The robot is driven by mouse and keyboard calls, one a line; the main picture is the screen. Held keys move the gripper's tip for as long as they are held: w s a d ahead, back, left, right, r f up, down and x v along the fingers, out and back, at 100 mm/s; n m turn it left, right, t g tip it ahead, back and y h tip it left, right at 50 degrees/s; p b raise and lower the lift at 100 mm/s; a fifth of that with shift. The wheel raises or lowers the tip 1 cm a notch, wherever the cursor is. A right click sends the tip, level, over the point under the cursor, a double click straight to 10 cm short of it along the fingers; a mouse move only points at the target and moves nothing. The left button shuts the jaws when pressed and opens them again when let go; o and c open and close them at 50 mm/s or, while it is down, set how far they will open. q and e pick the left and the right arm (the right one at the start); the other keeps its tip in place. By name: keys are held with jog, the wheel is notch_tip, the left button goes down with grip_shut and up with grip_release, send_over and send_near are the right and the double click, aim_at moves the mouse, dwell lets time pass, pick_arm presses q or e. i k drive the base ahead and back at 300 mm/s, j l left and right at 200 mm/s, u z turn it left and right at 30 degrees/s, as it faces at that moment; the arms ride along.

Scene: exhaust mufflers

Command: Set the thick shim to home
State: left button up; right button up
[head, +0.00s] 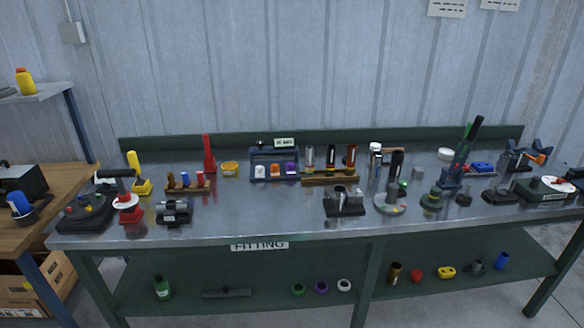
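I cannot tell which piece is the thick shim; no part is clearly readable as one at this distance. No spot marked as home can be read. Neither of my grippers is in view.
The metal bench (270,220) is crowded along its back and both ends, with bare room at front centre. A grey fixture (344,203) and a black clamp block (174,212) stand near the front.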

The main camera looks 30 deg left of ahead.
aim_at(290, 170)
jog(key=i+j, duration=0.25)
jog(key=i, duration=0.15)
jog(key=i+j, duration=0.25)
jog(key=i, duration=0.15)
